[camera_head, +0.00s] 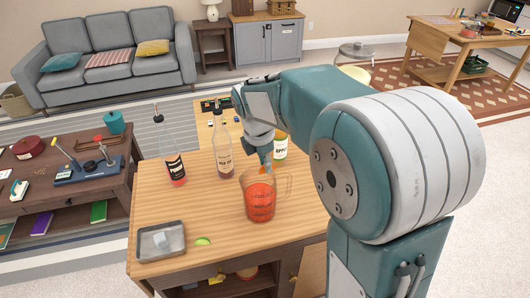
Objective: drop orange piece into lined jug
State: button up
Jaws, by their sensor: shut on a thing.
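The lined jug (260,205), a clear measuring jug with dark marks, stands upright on the wooden bar table with red-orange liquid in it. My gripper (265,161) points down just above the jug's mouth. It is shut on the orange piece (264,170), a small bit of orange showing at the fingertips. The fingers hide part of it, and I cannot tell whether it is above the rim or just inside.
Two bottles (223,152) (171,158) stand behind and left of the jug. A labelled container (280,148) stands behind it. A grey tray (147,247) with clear cubes and a green wedge (203,241) lie at front left. The table's (205,205) middle left is clear.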

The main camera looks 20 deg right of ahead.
jog(key=shift+f, duration=1.1)
jog(key=o, duration=0.8)
jog(key=r, duration=0.4)
jog(key=a+r, duration=0.1)
jog(key=r, duration=0.6)
jog(key=shift+a+r, duration=0.4)
jog(key=shift+s, duration=0.15)
